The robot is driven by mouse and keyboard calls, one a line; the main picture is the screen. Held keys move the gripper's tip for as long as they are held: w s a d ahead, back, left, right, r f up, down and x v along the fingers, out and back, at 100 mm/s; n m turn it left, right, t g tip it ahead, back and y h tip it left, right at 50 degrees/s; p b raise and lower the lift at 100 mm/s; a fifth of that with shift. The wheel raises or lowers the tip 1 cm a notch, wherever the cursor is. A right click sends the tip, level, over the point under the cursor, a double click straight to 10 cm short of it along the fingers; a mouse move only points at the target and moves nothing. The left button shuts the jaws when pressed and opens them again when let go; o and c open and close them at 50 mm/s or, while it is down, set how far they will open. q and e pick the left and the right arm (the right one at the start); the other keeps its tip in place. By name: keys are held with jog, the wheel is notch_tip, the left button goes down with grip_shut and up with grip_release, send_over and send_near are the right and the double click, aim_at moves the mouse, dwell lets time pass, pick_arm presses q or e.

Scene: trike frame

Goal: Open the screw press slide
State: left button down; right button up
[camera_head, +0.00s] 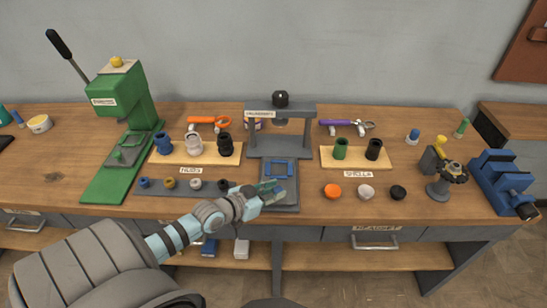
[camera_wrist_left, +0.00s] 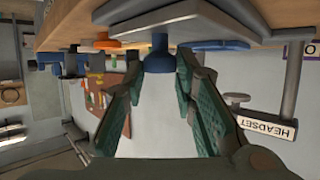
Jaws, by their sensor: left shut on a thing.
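The grey screw press (camera_head: 281,108) with a black top knob stands at the back middle of the bench. It also shows upside down in the wrist view by its HEADSET label (camera_wrist_left: 267,125). Its slide (camera_head: 292,190), a grey plate with a blue frame (camera_head: 280,167), lies in front of the press columns. My left gripper (camera_head: 272,190) is at the slide's front part. My right gripper is not in view.
A green lever press (camera_head: 122,105) stands left. A wooden block with dark cups (camera_head: 195,152) and a grey strip of small parts (camera_head: 165,193) lie left of the slide. Right are a shells block (camera_head: 355,157), coloured caps (camera_head: 332,191) and a blue vise (camera_head: 500,180).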

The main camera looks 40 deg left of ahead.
pick_arm(q)
jog(key=shift+s+d, duration=0.5)
jog(key=shift+s, duration=0.1)
jog(key=c, duration=1.3)
grip_release()
jog(key=shift+a, duration=0.1)
notch_tip(320, 180, up, 10)
